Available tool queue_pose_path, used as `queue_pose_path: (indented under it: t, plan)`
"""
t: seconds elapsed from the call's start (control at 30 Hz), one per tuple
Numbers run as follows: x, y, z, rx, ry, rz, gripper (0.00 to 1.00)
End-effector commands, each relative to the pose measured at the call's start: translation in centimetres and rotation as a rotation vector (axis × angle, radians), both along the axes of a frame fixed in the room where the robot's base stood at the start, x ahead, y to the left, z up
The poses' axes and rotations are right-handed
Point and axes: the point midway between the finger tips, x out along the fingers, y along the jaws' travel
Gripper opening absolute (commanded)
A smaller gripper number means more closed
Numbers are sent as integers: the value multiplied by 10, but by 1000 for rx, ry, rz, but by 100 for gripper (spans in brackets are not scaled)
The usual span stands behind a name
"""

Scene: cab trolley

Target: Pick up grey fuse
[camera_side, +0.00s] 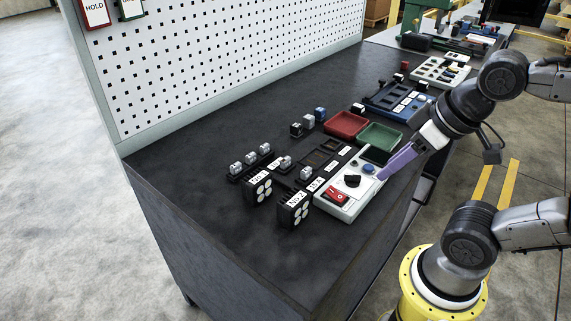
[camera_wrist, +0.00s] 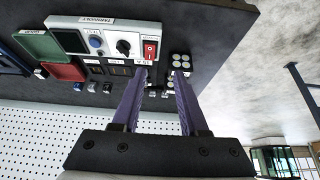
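A grey fuse-like block (camera_side: 308,121) stands on the dark bench, between a black block (camera_side: 296,129) and a blue block (camera_side: 320,114), left of the red tray. In the wrist view, small blocks near the red tray include what looks like the grey one (camera_wrist: 92,87); they are too small to be certain. My gripper (camera_wrist: 160,70) has two purple fingers, spread apart with nothing held between them. In the side view my gripper (camera_side: 384,174) is over the right edge of the white control panel, well right of the grey block.
The white panel (camera_side: 332,200) carries a red switch, a black knob and a blue button. The red tray (camera_side: 347,124) and green tray (camera_side: 380,136) sit behind it. Several grey pieces stand in black holders at left, near two lamp blocks (camera_side: 293,210). A pegboard (camera_side: 220,60) borders the bench.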

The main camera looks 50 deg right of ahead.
Motion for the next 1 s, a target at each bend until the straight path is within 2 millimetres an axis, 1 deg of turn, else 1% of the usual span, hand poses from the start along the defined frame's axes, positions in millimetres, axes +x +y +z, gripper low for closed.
queue_pose_path:
  t: [0.37,0.5,0.57,0.63,0.77,0.87,0.9,0.97,1.0]
  plan:
    - [0,0,0,8,0,-14,55]
    - [-3,0,0,65,17,-124,55]
    - [-1,0,9,107,9,-202,55]
    - [5,0,24,164,4,-309,55]
    - [29,-1,52,269,29,-528,55]
    - [58,-3,72,346,66,-720,55]
    - [71,-4,79,373,83,-797,55]
    - [92,-6,86,408,109,-911,55]
    - [107,-8,90,428,126,-984,55]
